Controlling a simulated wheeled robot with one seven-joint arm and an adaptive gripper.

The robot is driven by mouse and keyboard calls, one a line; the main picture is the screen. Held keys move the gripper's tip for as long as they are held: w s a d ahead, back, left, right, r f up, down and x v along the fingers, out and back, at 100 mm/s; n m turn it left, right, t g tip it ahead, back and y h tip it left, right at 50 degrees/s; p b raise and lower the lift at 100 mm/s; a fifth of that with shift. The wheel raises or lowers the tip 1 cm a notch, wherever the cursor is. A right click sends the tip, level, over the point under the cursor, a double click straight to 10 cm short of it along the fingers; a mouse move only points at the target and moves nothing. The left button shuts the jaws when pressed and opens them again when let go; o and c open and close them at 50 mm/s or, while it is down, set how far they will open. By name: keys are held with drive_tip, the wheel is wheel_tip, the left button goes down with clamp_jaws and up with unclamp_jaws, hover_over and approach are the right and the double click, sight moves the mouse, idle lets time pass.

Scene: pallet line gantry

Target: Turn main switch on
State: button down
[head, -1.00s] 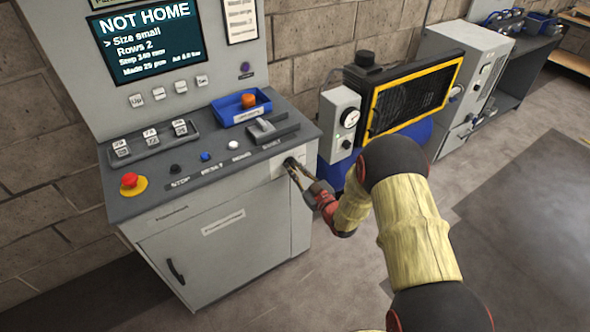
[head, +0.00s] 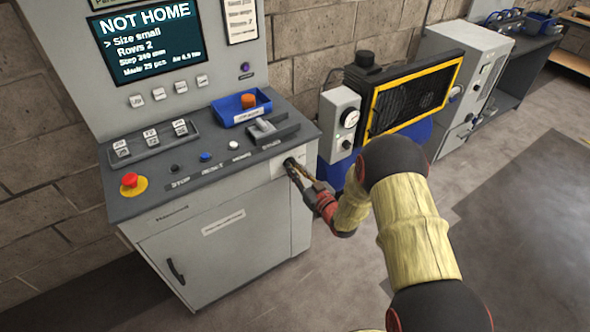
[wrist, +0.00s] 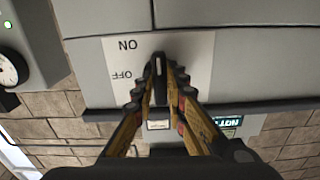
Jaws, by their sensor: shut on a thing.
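The main switch (wrist: 160,66) is a dark rotary knob on a pale plate (wrist: 198,60) with ON and OFF lettering that appears upside down in the wrist view. My gripper (wrist: 160,82) is shut on the knob, one finger on each side. The knob's grip lies along the picture's vertical, with a pale line on it; I cannot tell for sure which label it points to. In the head view my gripper (head: 291,168) reaches the plate at the right end of the grey console's front (head: 220,255), and the fingertips hide the knob.
The console top carries a red emergency button (head: 130,180), small push buttons, a blue tray (head: 238,112) and a dark lever unit (head: 270,131). The screen (head: 148,40) reads NOT HOME. Open floor lies to the right.

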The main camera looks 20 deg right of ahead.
drive_tip(key=c, duration=1.8)
unclamp_jaws()
drive_tip(key=v, duration=1.2)
